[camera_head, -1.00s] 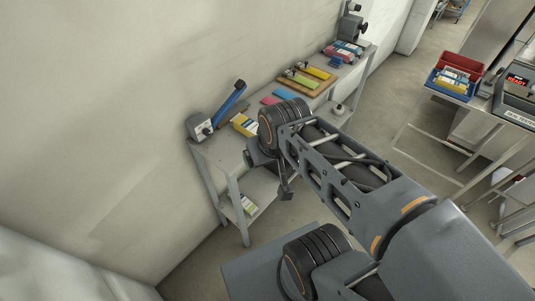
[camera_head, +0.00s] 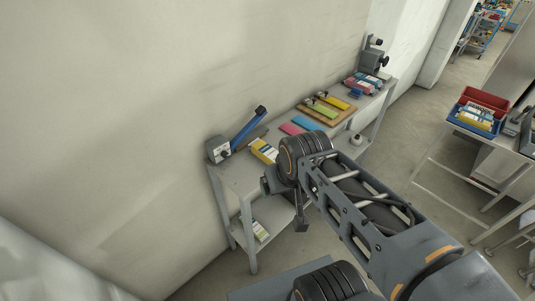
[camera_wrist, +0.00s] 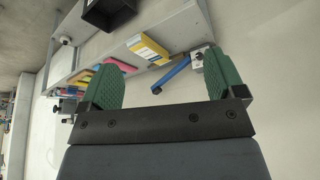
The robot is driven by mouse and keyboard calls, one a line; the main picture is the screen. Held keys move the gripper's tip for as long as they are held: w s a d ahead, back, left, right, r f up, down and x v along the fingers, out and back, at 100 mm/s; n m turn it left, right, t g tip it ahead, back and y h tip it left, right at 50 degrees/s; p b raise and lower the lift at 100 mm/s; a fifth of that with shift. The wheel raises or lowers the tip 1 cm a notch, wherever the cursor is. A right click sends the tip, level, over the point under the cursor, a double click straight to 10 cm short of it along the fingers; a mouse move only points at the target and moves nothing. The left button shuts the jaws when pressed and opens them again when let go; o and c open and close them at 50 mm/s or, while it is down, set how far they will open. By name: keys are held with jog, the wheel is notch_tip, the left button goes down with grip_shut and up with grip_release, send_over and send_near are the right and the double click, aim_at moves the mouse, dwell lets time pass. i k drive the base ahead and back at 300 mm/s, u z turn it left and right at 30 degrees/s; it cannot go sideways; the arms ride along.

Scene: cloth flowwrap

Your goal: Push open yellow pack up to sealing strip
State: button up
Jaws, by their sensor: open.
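A yellow pack with a white label (camera_head: 264,151) lies on the grey bench, just right of the blue-handled lever sealer (camera_head: 240,131). A dark strip shows beside the sealer's handle; I cannot tell whether it is the sealing strip. In the wrist view, the pack (camera_wrist: 148,48) and the sealer's blue handle (camera_wrist: 172,76) show beyond my gripper. My gripper (camera_wrist: 164,76) has its two green fingers wide apart with nothing between them. It is apart from the pack. In the head view my arm hides part of the bench's front.
Pink and blue flat packs (camera_head: 298,126) lie further along the bench. Beyond them is a wooden board (camera_head: 329,114) with green and yellow packs. A grey device (camera_head: 373,60) stands at the far end. A second table with red and blue bins (camera_head: 482,107) stands to the right.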

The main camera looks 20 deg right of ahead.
aim_at(263, 150)
jog(key=k, duration=0.5)
jog(key=u, duration=1.3)
jog(key=i, duration=0.75)
jog(key=z, duration=1.9)
